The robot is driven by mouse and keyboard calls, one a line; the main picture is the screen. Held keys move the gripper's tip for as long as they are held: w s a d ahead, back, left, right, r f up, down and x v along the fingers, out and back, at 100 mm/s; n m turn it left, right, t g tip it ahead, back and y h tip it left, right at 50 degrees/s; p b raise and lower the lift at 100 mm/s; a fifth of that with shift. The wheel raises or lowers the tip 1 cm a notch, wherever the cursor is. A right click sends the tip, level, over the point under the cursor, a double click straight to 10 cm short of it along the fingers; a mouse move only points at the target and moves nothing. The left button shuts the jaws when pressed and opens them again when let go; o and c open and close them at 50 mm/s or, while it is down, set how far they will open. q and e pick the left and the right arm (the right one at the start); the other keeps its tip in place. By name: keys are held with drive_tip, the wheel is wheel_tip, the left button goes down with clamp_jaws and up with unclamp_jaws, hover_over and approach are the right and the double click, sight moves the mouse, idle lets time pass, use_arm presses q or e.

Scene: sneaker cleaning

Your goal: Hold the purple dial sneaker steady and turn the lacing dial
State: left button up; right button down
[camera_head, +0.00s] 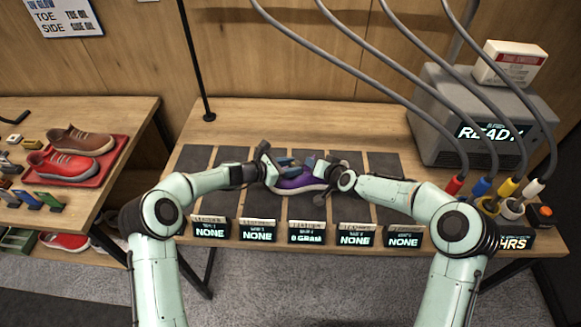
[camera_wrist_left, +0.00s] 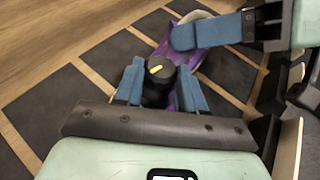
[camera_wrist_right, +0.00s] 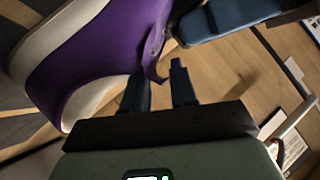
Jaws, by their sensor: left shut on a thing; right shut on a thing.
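The purple sneaker (camera_head: 296,186) with a pale sole sits on the dark mats in the middle of the table. In the left wrist view, my left gripper (camera_wrist_left: 161,68) is shut around a black dial (camera_wrist_left: 155,72) with a yellow mark, a finger on each side. My right gripper (camera_wrist_right: 157,70) is shut on a thin purple edge of the sneaker's upper, which also shows in the right wrist view (camera_wrist_right: 90,75). In the head view, the left gripper (camera_head: 287,163) and right gripper (camera_head: 318,168) are close together and hide part of the shoe.
Several small displays (camera_head: 305,238) line the table's front edge. A grey machine (camera_head: 480,110) reading READY stands at the right, with hoses running to coloured connectors. A red tray (camera_head: 105,165) with other shoes lies on the left table.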

use_arm(q)
drive_tip(key=shift+w+a+r+m+g+h, duration=0.1)
drive_tip(key=shift+m+g+h, duration=0.2)
drive_tip(key=shift+m+g, duration=0.35)
drive_tip(key=shift+w+a+m+g+h, duration=0.1)
drive_tip(key=shift+m+g+h, duration=0.2)
drive_tip(key=shift+m+g, duration=0.3)
use_arm(e)
drive_tip(key=shift+f, duration=0.1)
drive_tip(key=shift+s, duration=0.1)
use_arm(q)
drive_tip(key=o, duration=1.1)
drive_tip(key=shift+s, duration=0.1)
drive_tip(key=v, duration=1.2)
use_arm(e)
drive_tip(key=c, duration=0.8)
unclamp_jaws()
